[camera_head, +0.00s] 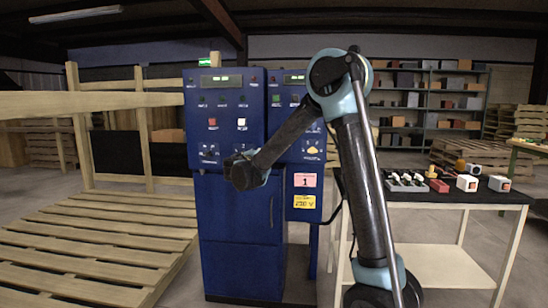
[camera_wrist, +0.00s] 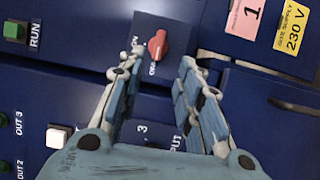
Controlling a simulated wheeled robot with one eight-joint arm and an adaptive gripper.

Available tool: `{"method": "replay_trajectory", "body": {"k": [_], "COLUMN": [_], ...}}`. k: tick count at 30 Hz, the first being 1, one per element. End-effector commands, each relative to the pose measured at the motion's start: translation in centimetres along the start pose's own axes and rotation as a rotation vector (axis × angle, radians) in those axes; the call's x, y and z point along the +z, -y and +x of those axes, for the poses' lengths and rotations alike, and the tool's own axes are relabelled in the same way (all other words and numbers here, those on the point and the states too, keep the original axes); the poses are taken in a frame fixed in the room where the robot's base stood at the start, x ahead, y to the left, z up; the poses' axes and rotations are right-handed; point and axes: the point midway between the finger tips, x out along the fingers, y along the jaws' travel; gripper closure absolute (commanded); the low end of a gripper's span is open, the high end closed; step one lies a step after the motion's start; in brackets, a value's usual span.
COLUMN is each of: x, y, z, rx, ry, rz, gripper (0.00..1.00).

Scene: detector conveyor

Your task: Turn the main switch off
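The main switch (camera_wrist: 157,45) is a red rotary knob on a dark blue panel in the wrist view, with ON and OFF lettering beside it. Which mark its handle points at I cannot tell for sure. My gripper (camera_wrist: 162,66) is open, with its two fingers apart and nothing between them. Its fingertips lie just below the knob in the picture, one to each side; I cannot tell how much depth separates them. In the head view my gripper (camera_head: 245,172) is in front of the blue cabinet (camera_head: 238,225), and I cannot make out the red knob there.
A green RUN button (camera_wrist: 14,31) and a white button (camera_wrist: 57,137) sit near the switch panel. A pink label (camera_head: 305,180) and a yellow 230 V label (camera_head: 304,202) are on the cabinet. A table (camera_head: 455,196) with small parts stands right; wooden pallets (camera_head: 90,240) lie left.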

Motion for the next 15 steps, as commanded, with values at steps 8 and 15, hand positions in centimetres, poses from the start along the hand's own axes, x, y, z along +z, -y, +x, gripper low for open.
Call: {"method": "replay_trajectory", "body": {"k": [8, 15], "x": [0.0, 0.0], "y": [0.0, 0.0], "z": [-2.4, -2.5], "rx": [0.0, 0.0], "ry": [-0.001, 0.0], "rz": [0.0, 0.0], "gripper": [0.68, 0.68]}}
